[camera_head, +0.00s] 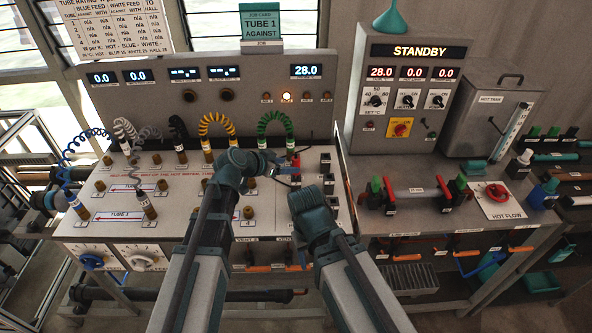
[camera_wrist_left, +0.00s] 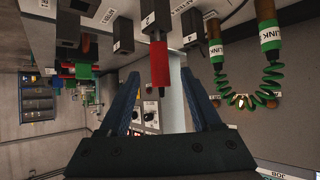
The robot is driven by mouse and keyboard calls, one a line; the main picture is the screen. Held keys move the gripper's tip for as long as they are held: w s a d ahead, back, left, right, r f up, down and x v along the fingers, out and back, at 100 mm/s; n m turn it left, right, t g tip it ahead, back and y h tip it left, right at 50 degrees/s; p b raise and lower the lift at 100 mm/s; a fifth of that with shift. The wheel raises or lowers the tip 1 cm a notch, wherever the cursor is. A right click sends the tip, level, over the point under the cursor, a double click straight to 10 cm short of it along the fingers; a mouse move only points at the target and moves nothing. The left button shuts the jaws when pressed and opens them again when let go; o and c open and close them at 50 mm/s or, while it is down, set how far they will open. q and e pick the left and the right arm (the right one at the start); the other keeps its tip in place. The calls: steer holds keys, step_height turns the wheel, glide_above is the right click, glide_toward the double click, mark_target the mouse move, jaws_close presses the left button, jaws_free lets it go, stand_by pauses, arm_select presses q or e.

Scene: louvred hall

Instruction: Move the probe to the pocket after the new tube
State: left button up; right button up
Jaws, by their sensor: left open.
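In the head view the probe (camera_head: 295,160) is a small red upright piece right of the green link hose. My left gripper (camera_wrist_left: 160,98) is open. Its two blue-grey fingers lie either side of the probe's line, with gaps on both sides. In the head view the left gripper (camera_head: 284,171) is small and dark beside the probe. Other pocket blocks (camera_head: 326,160) stand to the right. My right gripper is hidden; only its arm shows.
The job card (camera_head: 262,22) reads TUBE 1 AGAINST, with the lower line unclear. The green link hose (camera_head: 275,124) arches close to the probe. Yellow, black, white and blue hoses stand left. The STANDBY cabinet (camera_head: 405,95) rises to the right.

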mark_target(293, 165)
arm_select(q)
steer(key=shift+b+x, duration=1.25)
steer(key=shift+x, duration=1.45)
jaws_close()
